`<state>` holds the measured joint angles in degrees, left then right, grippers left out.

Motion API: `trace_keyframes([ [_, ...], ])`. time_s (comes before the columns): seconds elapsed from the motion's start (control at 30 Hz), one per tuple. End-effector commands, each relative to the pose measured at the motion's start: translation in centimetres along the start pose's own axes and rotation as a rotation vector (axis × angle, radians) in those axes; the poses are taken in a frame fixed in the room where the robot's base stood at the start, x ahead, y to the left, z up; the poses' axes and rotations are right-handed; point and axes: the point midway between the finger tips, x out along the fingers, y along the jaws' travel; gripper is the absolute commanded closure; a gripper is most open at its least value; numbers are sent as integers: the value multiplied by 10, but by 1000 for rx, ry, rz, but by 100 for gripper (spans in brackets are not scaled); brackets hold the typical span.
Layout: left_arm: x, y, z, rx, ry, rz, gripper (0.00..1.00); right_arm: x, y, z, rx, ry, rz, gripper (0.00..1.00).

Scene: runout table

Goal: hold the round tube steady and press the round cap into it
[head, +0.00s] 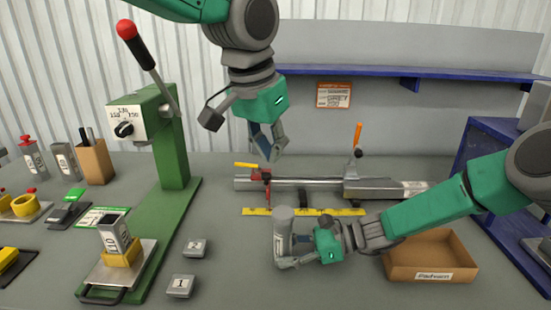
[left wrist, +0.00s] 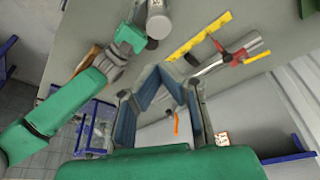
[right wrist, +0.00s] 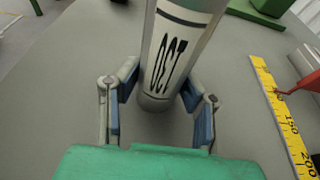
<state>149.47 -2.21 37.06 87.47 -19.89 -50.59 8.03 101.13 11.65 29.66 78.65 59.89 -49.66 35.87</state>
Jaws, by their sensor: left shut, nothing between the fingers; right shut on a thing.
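The round tube (head: 283,236) is a light grey cylinder standing upright on the table, in front of the yellow ruler. My right gripper (head: 284,262) is shut around its lower part; the right wrist view shows the tube (right wrist: 178,50) with dark lettering between the fingers. The tube's top shows a grey round face, also in the left wrist view (left wrist: 158,26); I cannot tell whether this is the round cap, and no separate cap is clearly seen. My left gripper (head: 277,157) is shut and empty, above and behind the tube, apart from it.
A metal bar in clamps (head: 310,184) lies behind a yellow ruler (head: 320,212). A cardboard tray (head: 432,270) stands at right, beneath my right arm. A green lever press (head: 172,150) and two numbered blocks (head: 183,286) are at left. The table's front middle is free.

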Motion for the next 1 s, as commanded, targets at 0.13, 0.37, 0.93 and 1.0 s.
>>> trace_keyframes([
  [0.13, 12, 1, -5, -191, -38, -1, 100, 0, 0, -1, 1, 1, 1, 82],
  [0.37, 36, 2, -14, -678, -125, -44, 100, 0, 0, -1, 1, 1, 1, 82],
  [0.93, 74, 1, -19, -1497, -221, -212, 100, 0, 0, -1, 0, 2, -1, 82],
  [1.0, 78, 1, -17, -1510, -222, -216, 100, 0, 0, -1, 0, 2, 0, 82],
])
